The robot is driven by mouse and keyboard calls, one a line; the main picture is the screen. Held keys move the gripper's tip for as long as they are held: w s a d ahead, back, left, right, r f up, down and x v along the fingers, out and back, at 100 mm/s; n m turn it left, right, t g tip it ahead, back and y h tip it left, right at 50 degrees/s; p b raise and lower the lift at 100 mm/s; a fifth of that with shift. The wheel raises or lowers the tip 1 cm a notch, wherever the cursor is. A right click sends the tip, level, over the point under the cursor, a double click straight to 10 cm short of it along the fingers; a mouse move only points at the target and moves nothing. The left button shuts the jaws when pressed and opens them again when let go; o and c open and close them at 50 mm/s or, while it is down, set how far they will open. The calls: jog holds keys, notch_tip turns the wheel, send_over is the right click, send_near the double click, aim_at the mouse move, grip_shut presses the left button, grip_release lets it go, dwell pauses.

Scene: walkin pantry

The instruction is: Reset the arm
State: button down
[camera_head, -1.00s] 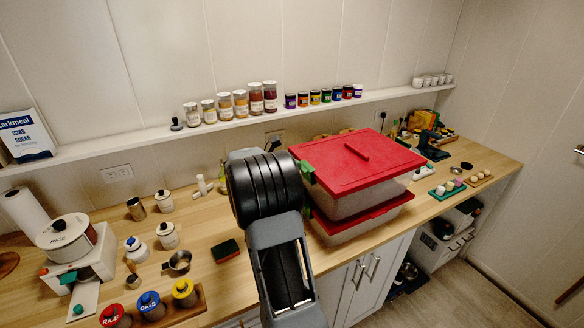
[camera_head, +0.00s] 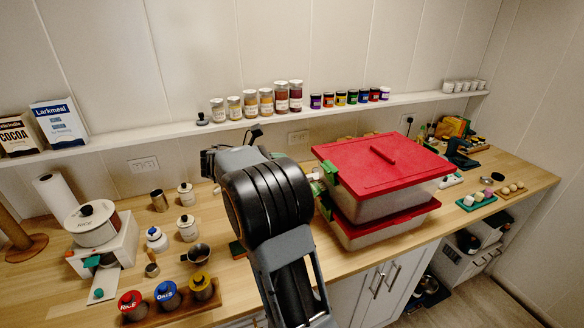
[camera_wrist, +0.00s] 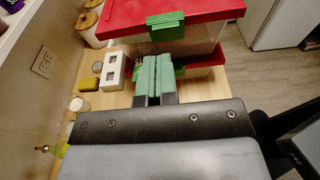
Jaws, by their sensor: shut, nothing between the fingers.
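My gripper (camera_wrist: 158,80) shows in the wrist view with its two green fingers pressed together and nothing between them. It points toward the end of the stacked bins, above the wooden counter. In the head view my arm rises in the middle and its bulky joint hides the gripper. The upper bin's red lid (camera_head: 375,165) lies just right of my arm; the lid's edge and a green latch (camera_wrist: 165,27) show ahead of the fingers in the wrist view. I cannot tell whether the fingertips touch the lower bin's latch behind them.
A shelf (camera_head: 250,122) with jars runs along the wall behind the arm. A white two-holed block (camera_wrist: 111,73) lies near the fingers.

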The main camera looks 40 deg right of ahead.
jog(key=shift+w+a+r, duration=0.15)
jog(key=shift+a+r, duration=0.1)
jog(key=shift+a, duration=0.1)
dwell(0.5)
